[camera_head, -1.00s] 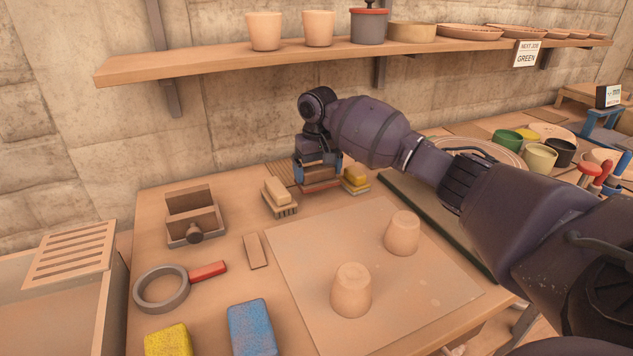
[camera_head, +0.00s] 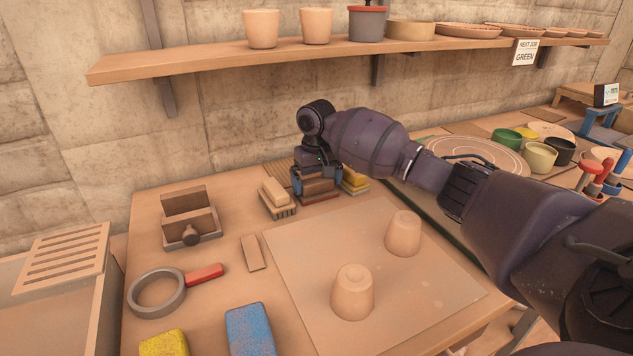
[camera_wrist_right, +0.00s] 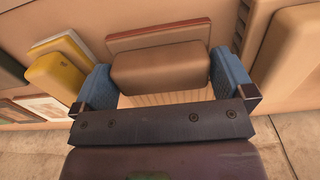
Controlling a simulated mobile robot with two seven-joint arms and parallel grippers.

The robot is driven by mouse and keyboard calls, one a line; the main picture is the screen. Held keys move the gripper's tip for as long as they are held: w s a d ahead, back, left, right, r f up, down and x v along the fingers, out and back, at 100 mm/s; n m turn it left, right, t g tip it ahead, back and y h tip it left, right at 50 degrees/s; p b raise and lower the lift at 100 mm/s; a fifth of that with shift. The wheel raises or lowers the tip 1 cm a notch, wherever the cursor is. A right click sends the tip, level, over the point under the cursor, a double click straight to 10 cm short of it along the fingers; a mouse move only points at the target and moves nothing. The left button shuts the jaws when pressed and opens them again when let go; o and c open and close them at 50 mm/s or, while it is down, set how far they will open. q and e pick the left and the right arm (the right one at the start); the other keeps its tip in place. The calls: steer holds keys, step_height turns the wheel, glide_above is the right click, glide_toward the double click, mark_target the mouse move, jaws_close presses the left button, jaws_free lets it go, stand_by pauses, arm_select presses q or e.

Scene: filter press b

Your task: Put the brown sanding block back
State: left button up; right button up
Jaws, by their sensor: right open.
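The brown sanding block (camera_head: 318,186) stands at the back of the workbench on a reddish-brown slab (camera_head: 322,198). My right gripper (camera_head: 317,182) is over it with its blue fingers open, one on each side of the block. In the right wrist view the block (camera_wrist_right: 160,72) lies between the two fingers (camera_wrist_right: 163,80), with a narrow gap visible at the left finger. The reddish slab (camera_wrist_right: 160,37) shows along the block's edge there. My left gripper is out of view.
A yellow block (camera_head: 354,178) stands close on the right, a tan block on a slatted base (camera_head: 277,196) on the left. Two clay cups (camera_head: 353,291) (camera_head: 403,233) stand on a board in front. A shelf (camera_head: 200,64) runs above along the wall.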

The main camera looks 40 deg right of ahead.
mark_target(316, 180)
step_height(316, 180, up, 7)
steer(key=shift+r+p, duration=0.1)
steer(key=shift+p, duration=0.85)
steer(key=shift+r, duration=0.2)
